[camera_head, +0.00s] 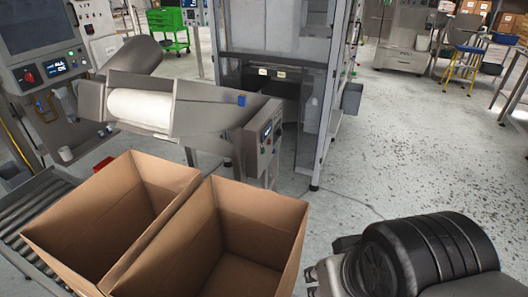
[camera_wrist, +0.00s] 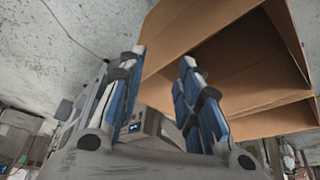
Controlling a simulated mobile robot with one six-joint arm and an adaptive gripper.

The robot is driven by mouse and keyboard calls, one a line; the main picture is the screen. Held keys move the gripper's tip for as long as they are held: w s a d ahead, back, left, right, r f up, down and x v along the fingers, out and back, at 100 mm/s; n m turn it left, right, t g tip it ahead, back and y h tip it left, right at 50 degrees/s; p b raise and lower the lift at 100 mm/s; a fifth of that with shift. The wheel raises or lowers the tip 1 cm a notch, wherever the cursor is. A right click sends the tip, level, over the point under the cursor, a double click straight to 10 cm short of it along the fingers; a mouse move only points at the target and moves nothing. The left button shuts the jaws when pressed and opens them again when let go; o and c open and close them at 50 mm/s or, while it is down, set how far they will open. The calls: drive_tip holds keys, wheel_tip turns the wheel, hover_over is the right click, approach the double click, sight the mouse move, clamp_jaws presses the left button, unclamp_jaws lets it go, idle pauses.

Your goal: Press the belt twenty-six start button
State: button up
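A grey control box (camera_head: 266,140) with a small lit display hangs at the right end of the inclined conveyor in the head view. A larger panel (camera_head: 48,72) at the left has a lit display and a red knob. I cannot read a belt twenty-six label or make out its start button for certain. My gripper (camera_wrist: 163,58) is open and empty in the wrist view, its blue-padded fingers apart. A small grey box with a lit display (camera_wrist: 135,127) shows between and beyond the fingers. The gripper touches nothing visible. In the head view only part of my arm shows, at lower right.
Two open cardboard boxes (camera_head: 150,173) stand side by side on a roller conveyor (camera_head: 22,215), close in front; cardboard (camera_wrist: 225,50) also fills the upper right of the wrist view. A tall framed cabinet (camera_head: 312,110) stands behind the control box. Speckled floor (camera_head: 400,150) is clear to the right.

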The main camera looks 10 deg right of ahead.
clamp_jaws()
idle(1.4)
